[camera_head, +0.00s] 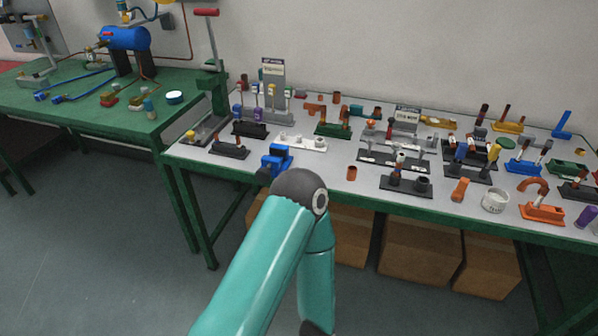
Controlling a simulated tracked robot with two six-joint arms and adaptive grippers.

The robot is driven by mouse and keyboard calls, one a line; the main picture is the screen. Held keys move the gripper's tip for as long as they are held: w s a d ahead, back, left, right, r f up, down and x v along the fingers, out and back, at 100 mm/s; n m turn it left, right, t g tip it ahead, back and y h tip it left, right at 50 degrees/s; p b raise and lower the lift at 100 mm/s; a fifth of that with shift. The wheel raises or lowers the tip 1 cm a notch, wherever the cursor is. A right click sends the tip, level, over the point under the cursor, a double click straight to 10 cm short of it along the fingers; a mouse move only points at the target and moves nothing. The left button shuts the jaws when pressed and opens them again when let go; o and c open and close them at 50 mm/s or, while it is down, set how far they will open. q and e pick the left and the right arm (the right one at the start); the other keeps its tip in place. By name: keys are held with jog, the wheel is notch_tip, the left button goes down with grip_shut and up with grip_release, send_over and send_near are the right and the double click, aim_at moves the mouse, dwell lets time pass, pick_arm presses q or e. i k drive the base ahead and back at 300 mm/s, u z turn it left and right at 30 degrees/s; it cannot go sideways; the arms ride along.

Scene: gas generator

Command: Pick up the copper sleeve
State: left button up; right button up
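A short, upright copper-coloured sleeve (352,173) stands alone near the front edge of the white-topped table, right of a blue clamp-like part. Another small copper-coloured cylinder (337,97) stands at the back of the table. I cannot tell for certain which one the task names. One teal arm of mine rises from the bottom to a dark elbow in front of the table, then bends down. Neither gripper shows in this view.
The white-topped table (325,180) is crowded with fixtures and fittings. Near the front are the blue part (277,160), a black fixture (405,183), an orange piece (460,189) and a white cup (495,200). Cardboard boxes (418,250) stand below. A green bench (70,110) is at left.

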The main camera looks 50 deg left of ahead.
aim_at(351, 169)
jog(key=u, duration=0.5)
jog(key=i, duration=1.05)
jog(key=u, duration=0.05)
